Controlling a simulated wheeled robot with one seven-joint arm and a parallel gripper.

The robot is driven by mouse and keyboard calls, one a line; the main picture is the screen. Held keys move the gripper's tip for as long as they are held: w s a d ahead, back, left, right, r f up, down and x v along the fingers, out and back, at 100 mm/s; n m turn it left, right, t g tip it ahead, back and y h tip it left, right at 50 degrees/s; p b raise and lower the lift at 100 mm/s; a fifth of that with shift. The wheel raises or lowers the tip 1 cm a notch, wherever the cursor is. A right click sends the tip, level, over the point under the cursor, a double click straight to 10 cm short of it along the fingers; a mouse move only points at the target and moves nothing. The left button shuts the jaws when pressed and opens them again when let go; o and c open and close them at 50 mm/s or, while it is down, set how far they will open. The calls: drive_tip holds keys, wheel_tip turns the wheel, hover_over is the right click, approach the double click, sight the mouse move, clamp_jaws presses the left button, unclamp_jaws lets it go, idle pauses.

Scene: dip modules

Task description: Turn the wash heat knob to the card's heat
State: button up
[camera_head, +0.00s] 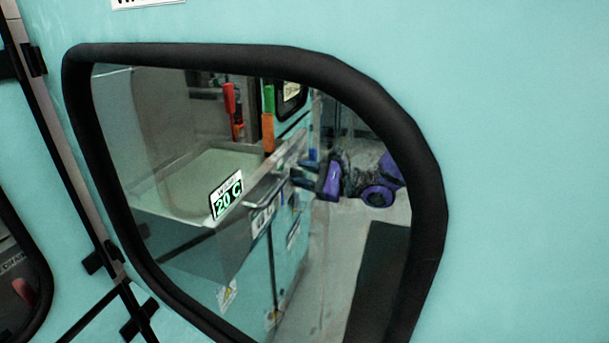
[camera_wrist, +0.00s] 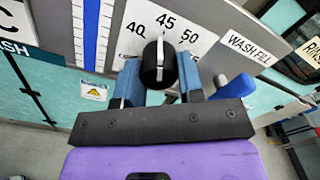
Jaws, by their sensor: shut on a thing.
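The wash heat knob (camera_wrist: 153,73) is a round black knob with a white line, seen in the wrist view. Its dial plate (camera_wrist: 204,22) shows 40, 45 and 50. The knob's white line points up, close to the 45. My gripper (camera_wrist: 160,72) has its two blue fingers on either side of the knob, shut on it. In the head view my purple gripper (camera_head: 310,176) shows small through a window, at the front of the panel; the knob cannot be made out there. A green readout (camera_head: 228,196) reads 20 C. I cannot make out a card with a heat.
A blue-handled lever (camera_wrist: 235,87) is right of my gripper, below a WASH FILL label (camera_wrist: 250,47). A blue-and-white scale (camera_wrist: 91,30) is on the left. A black-framed window (camera_head: 418,160) in a teal wall fills much of the head view, with a basin (camera_head: 205,180) behind it.

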drive_tip(key=shift+m, duration=0.6)
drive_tip(key=shift+f, duration=0.1)
drive_tip(key=o, duration=0.9)
drive_tip(key=shift+d, duration=0.1)
drive_tip(key=v, duration=1)
drive_tip(key=shift+s+d, duration=0.2)
drive_tip(key=shift+d, duration=0.1)
